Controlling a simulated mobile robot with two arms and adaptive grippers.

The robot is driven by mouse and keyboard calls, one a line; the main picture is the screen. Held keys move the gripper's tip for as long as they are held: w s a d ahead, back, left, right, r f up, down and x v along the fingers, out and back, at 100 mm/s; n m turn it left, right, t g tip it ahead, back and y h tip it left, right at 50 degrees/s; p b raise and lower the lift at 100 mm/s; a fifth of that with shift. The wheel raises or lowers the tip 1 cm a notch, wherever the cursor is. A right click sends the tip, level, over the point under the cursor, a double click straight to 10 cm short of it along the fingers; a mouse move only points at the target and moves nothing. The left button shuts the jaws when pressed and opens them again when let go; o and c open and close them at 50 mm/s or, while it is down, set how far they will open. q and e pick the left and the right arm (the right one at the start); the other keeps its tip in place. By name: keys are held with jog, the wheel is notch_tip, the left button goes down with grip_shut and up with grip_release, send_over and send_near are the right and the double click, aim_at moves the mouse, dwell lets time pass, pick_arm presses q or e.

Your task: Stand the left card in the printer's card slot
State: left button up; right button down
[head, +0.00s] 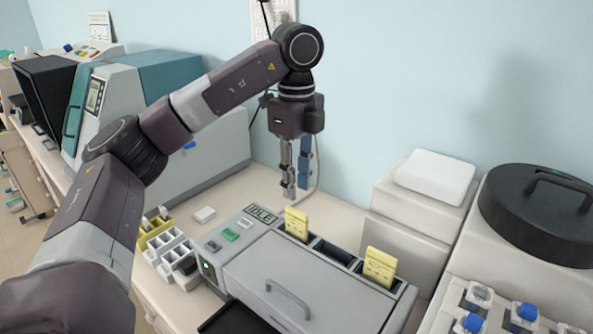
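The left yellow card (297,223) stands upright at the left end of the recessed row on top of the grey printer (300,283), whose display reads IDLE. A second yellow card (380,267) stands near the right end of that row. Dark openings lie between the cards. My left gripper (297,192) points down above and behind the left card, apart from it. Its fingers show a narrow gap with nothing seen between them. The cards' lower edges are hidden in the row. My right gripper is not seen.
A white box with a pad (435,176) stands behind the printer at the right. A large black-lidded drum (540,215) is farther right. Small white and yellow racks (168,250) sit left of the printer. A teal and grey machine (215,135) stands at the back left.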

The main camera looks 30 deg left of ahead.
pick_arm(q)
jog(key=shift+r, duration=1.1)
